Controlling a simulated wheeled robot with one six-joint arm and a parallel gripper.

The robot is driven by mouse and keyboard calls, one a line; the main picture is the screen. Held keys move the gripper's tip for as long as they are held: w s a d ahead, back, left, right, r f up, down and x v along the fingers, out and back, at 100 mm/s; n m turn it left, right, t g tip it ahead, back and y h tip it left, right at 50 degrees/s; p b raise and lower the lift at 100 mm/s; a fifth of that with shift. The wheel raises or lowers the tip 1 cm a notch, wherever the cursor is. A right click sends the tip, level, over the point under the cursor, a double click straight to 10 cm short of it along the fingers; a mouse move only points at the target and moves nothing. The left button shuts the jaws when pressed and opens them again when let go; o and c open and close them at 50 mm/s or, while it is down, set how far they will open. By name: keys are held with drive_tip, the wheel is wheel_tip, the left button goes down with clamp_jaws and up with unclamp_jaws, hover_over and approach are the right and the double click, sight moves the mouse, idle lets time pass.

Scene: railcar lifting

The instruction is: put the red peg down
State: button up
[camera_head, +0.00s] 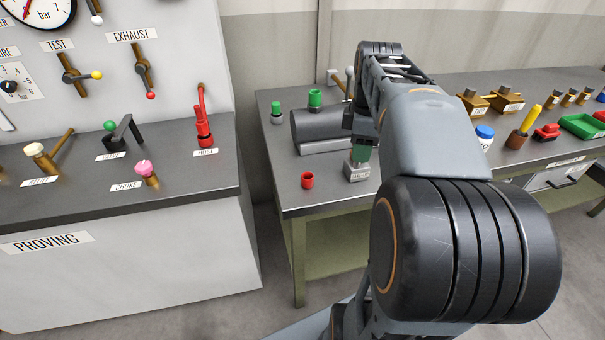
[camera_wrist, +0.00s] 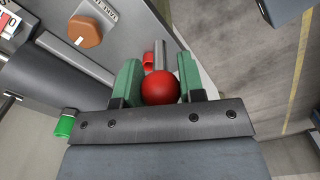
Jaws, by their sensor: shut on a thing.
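The red peg (camera_wrist: 160,89) shows in the wrist view as a red ball head with a grey metal shaft running away from my gripper. My gripper (camera_wrist: 160,85) is shut on it, with a green pad on each side of the ball. In the head view my gripper (camera_head: 361,154) is above the front part of the middle bench, and the peg is hidden there. A small red cup (camera_head: 307,180) stands on that bench, left of my gripper. In the wrist view the red cup (camera_wrist: 149,60) appears beside the shaft; I cannot tell whether they touch.
The middle bench (camera_head: 285,190) also holds a dark cylinder (camera_head: 315,124), two green-topped pieces and a labelled block (camera_head: 357,171) close below my gripper. A brown knob (camera_wrist: 85,31) lies left in the wrist view. The bench edge and floor (camera_wrist: 245,70) are at right.

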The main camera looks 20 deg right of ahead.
drive_tip(key=w+a+f, duration=0.2)
drive_tip(key=w+f, duration=0.1)
drive_tip(key=w+a+f, duration=0.2)
drive_tip(key=w+f, duration=0.1)
drive_tip(key=w, duration=0.1)
drive_tip(key=w+a+f, duration=0.2)
drive_tip(key=w+f, duration=0.1)
drive_tip(key=w, duration=0.1)
drive_tip(key=shift+w+a, duration=0.2)
drive_tip(key=shift+a, duration=0.2)
drive_tip(key=shift+w+a+f, duration=0.1)
drive_tip(key=shift+w+f, duration=0.05)
drive_tip(key=shift+f, duration=1.65)
drive_tip(key=shift+f+b, duration=0.15)
drive_tip(key=shift+b, duration=0.15)
